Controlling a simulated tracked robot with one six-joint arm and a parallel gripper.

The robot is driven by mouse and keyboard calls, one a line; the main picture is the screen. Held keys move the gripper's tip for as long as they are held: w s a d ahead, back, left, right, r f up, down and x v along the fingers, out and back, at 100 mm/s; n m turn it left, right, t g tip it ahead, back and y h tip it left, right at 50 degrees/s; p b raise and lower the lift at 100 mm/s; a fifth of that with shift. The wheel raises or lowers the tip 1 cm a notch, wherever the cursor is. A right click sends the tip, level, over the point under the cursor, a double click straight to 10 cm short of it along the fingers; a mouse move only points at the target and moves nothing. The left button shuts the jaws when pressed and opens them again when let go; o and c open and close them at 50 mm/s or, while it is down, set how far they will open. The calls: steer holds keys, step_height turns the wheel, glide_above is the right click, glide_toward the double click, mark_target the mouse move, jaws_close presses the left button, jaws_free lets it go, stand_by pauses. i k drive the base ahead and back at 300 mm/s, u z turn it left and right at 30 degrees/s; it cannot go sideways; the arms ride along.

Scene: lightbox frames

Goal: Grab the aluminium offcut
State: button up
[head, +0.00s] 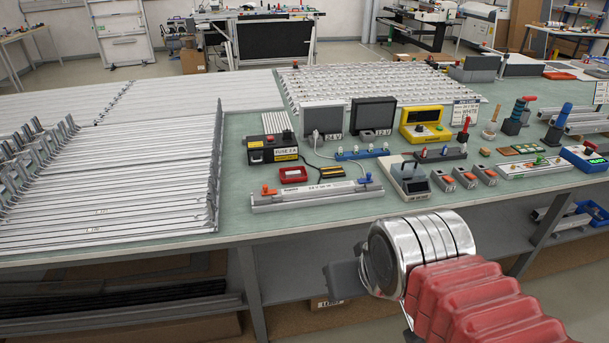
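A short silver aluminium bar (318,194) lies near the front edge of the green-topped bench, with an orange piece at its left end and a blue piece at its right. It carries a printed label. I cannot tell for sure whether it is the aluminium offcut; other short silver bars (580,120) lie at the right. My arm, with red ribbed sleeve and shiny metal joint, reaches in from the bottom right. A dark grey part at its end, seemingly my gripper (343,275), is in front of the bench and below its top. Its fingers cannot be made out.
Long aluminium profiles (110,190) cover the bench's left side. Switch boxes (465,178) stand to the right. A shelf runs under the bench.

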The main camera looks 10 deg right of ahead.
mark_target(291, 174)
steer(key=u, duration=0.05)
steer(key=i, duration=1)
steer(key=z, duration=0.05)
steer(key=k, duration=0.5)
steer(key=u, duration=1.65)
